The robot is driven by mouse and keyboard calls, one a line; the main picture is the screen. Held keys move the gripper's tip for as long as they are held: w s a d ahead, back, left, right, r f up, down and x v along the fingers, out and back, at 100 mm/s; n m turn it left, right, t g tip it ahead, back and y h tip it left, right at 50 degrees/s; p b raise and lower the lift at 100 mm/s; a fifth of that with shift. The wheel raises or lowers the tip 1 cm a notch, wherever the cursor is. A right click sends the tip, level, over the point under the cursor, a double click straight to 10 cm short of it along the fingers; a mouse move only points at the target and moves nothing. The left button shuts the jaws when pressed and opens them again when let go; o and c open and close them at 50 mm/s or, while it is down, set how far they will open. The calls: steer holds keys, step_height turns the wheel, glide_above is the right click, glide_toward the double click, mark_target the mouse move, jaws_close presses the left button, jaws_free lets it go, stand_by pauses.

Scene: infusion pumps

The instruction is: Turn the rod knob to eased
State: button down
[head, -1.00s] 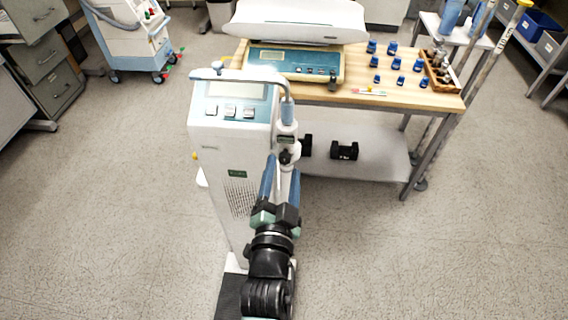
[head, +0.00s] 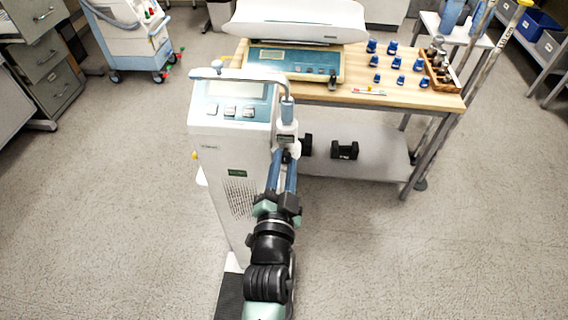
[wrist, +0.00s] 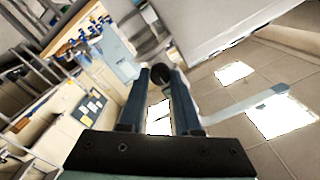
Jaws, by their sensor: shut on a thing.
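The rod knob (head: 286,157) is a small dark knob on a white clamp (head: 287,131) at the right side of a tall white device (head: 215,125). In the wrist view the knob (wrist: 160,74) is a dark round end between the fingertips. My gripper (head: 285,158) reaches up to it from the front, its two blue-grey fingers side by side. It also shows in the wrist view (wrist: 161,80), with the fingers shut on the knob. The fingertips partly hide the knob in the head view. I cannot read the knob's setting.
A wooden-topped cart (head: 330,95) stands behind, with a scale (head: 296,65), several blue-capped bottles (head: 391,47) and a wooden tray (head: 437,75). Dark blocks (head: 345,150) lie on its lower shelf. The floor to the left and right is clear.

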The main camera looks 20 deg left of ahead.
stand_by(0.3)
steer(key=n, duration=0.3)
steer(key=shift+n, duration=0.4)
steer(key=n, duration=0.4)
steer(key=shift+n, duration=0.3)
steer(key=n, duration=0.4)
steer(key=shift+a+p, duration=0.1)
steer(key=shift+p, duration=0.3)
steer(key=shift+n, duration=1.9)
steer(key=c, duration=0.6)
jaws_free()
steer(key=shift+s, duration=0.1)
